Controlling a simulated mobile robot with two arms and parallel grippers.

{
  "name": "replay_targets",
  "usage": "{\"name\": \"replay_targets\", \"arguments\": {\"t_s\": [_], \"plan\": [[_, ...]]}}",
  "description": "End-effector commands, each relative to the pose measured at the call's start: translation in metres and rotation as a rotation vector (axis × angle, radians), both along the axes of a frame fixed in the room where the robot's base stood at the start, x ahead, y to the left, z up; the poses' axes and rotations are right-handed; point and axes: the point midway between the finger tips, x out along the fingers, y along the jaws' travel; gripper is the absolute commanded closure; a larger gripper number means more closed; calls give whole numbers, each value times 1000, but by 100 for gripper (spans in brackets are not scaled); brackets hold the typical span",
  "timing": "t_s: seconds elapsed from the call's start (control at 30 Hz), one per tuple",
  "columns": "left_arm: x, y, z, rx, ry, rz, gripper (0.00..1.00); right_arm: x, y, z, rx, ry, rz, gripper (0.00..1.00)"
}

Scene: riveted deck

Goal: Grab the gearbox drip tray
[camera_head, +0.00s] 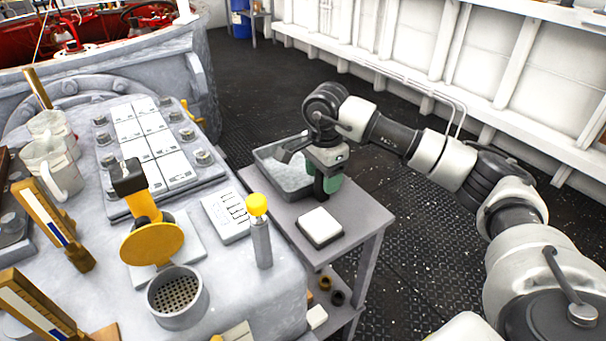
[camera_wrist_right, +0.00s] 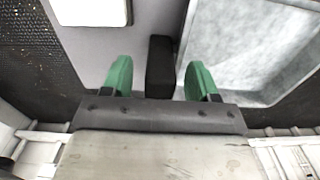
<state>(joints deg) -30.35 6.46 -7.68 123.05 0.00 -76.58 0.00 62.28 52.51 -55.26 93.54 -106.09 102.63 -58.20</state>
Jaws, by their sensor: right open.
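The drip tray, a shallow grey open tray (camera_head: 264,171), stands on a small grey side table, with a pale speckled inside. In the right wrist view its near wall and inside (camera_wrist_right: 246,45) fill the upper right. My right gripper (camera_head: 322,188) is over the tray's near right edge, its green fingers pointing down. In the right wrist view the fingers are apart, and a dark block (camera_wrist_right: 160,62) shows between them beside the tray's wall. I cannot tell whether either finger touches it. My left gripper is not in view.
A white pad (camera_head: 320,227) lies on the side table (camera_head: 352,225) near the tray. A grey machine top at left carries a yellow-knobbed lever (camera_head: 259,230) and a perforated cup (camera_head: 178,294). The dark deck is clear beyond the table.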

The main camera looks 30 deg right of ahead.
Motion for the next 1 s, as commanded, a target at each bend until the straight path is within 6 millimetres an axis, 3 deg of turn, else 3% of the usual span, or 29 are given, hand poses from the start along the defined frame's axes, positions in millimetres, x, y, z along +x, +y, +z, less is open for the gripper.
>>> {"name": "replay_targets", "arguments": {"t_s": [0.17, 0.53, 0.87, 1.0], "plan": [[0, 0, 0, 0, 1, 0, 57, 0, 0, 0, 0, 0, 0, 42], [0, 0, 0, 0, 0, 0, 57, 0, 0, 1, 0, 0, -1, 99], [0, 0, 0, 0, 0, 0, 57, 0, 0, 3, 1, -2, -1, 100], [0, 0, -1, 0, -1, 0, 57, 1, 0, 14, 1, -4, 0, 100]]}}
